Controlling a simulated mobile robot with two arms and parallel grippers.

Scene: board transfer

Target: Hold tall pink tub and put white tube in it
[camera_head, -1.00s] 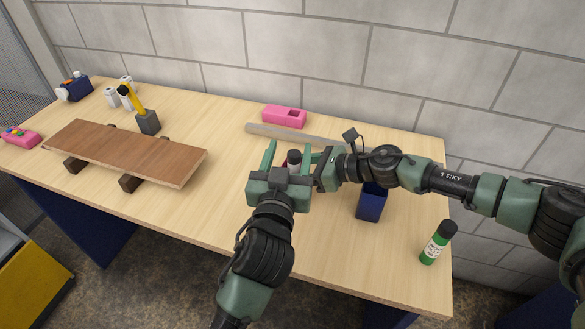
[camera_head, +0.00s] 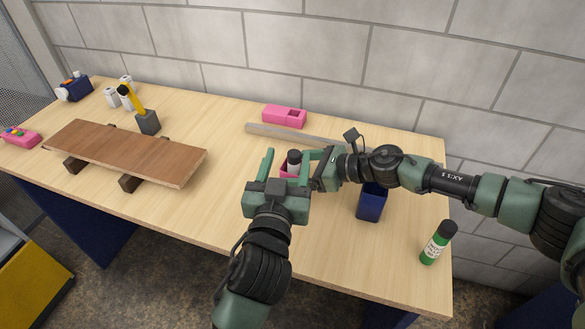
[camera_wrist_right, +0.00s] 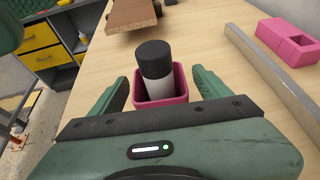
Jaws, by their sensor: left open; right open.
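The tall pink tub (camera_head: 284,170) stands on the table between my grippers, mostly hidden by them in the head view. The right wrist view shows its pink rim (camera_wrist_right: 181,88). The white tube (camera_wrist_right: 157,92) with a black cap stands inside the tub, leaning a little; its top also shows in the head view (camera_head: 294,160). My left gripper (camera_head: 287,163) is open, its fingers spread at the near side of the tub. My right gripper (camera_wrist_right: 160,92) is open, with one finger on each side of the tub and apart from the tube.
A blue tub (camera_head: 371,204) stands under my right arm, and a green tube with a black cap (camera_head: 438,242) is at the right. A pink box (camera_head: 284,116) and a long bar (camera_head: 292,135) lie behind. A brown board (camera_head: 128,152) on blocks is at the left.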

